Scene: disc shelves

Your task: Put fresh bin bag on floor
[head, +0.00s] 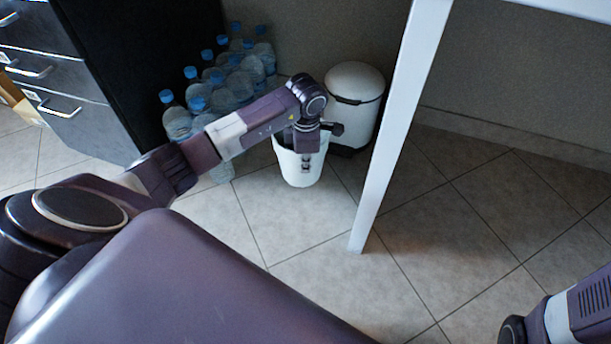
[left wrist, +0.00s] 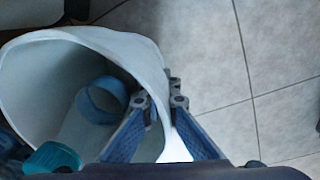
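A small white bin (head: 302,174) is in front of the white pedal bin in the head view. My left gripper (head: 306,158) is at its rim, pointing down. In the left wrist view the open white bin (left wrist: 100,40) fills the left side. The left gripper's fingers (left wrist: 162,100) close in on its wall, one inside and one outside, and look shut on it. A blue ring-shaped thing (left wrist: 103,100) is inside the bin; I cannot tell whether it is a bag roll. Only part of my right arm shows; its gripper is out of view.
A white pedal bin (head: 356,88) stands against the wall. Several water bottles (head: 226,88) stand beside a dark drawer cabinet (head: 60,65). A white table leg (head: 388,150) rises right of the bins. The tiled floor (head: 480,210) to the right is clear.

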